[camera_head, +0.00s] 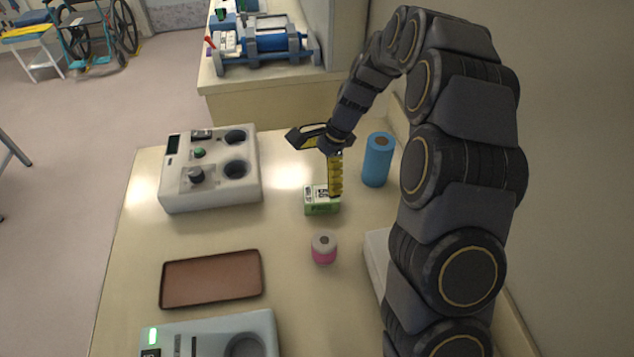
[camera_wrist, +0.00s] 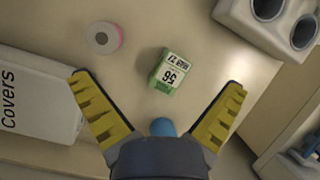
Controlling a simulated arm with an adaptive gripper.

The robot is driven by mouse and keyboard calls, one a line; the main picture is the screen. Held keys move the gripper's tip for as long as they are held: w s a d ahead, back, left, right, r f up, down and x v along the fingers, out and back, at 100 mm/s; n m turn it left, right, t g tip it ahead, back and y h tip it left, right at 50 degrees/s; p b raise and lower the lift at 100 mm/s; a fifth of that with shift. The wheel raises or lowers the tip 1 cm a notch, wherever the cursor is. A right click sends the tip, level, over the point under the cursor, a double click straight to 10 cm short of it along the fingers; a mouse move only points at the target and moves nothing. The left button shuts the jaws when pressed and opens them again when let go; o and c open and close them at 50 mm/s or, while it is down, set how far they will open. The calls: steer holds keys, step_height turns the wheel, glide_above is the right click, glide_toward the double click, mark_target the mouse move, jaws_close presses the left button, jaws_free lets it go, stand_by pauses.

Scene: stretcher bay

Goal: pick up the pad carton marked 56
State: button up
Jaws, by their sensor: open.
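The pad carton marked 56 (camera_wrist: 168,72) is a small green and white box on the bench. In the wrist view it lies beyond and between my spread fingertips, apart from both, with its 56 label upside down. In the head view the carton (camera_head: 318,202) stands partly behind my gripper's yellow finger. My gripper (camera_wrist: 158,92) is open and empty, with its yellow ridged fingers wide apart. In the head view my gripper (camera_head: 325,165) is above the carton; I cannot tell the exact gap.
A pink and white roll (camera_head: 323,248) stands near the carton. A blue cylinder (camera_head: 377,160) stands to its right, a grey device with round wells (camera_head: 210,185) to its left. A brown tray (camera_head: 212,280) lies at front left. A white box marked Covers (camera_wrist: 38,95) shows in the wrist view.

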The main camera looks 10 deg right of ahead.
mark_target(321, 193)
steer(key=w+d+f+m, duration=0.1)
steer(key=f, duration=0.2)
steer(key=w+d+f+m, duration=0.1)
steer(key=w+f+m, duration=0.1)
steer(key=f, duration=0.1)
steer(key=w+d+f+m, duration=0.2)
steer(key=f, duration=0.1)
steer(key=shift+w+d+f+t, duration=0.1)
steer(key=shift+w+f+t, duration=0.05)
steer(key=shift+f+t, duration=0.2)
steer(key=x, duration=0.7)
steer(key=shift+w+f, duration=0.15)
steer(key=shift+f, duration=0.1)
steer(key=c, duration=1.2)
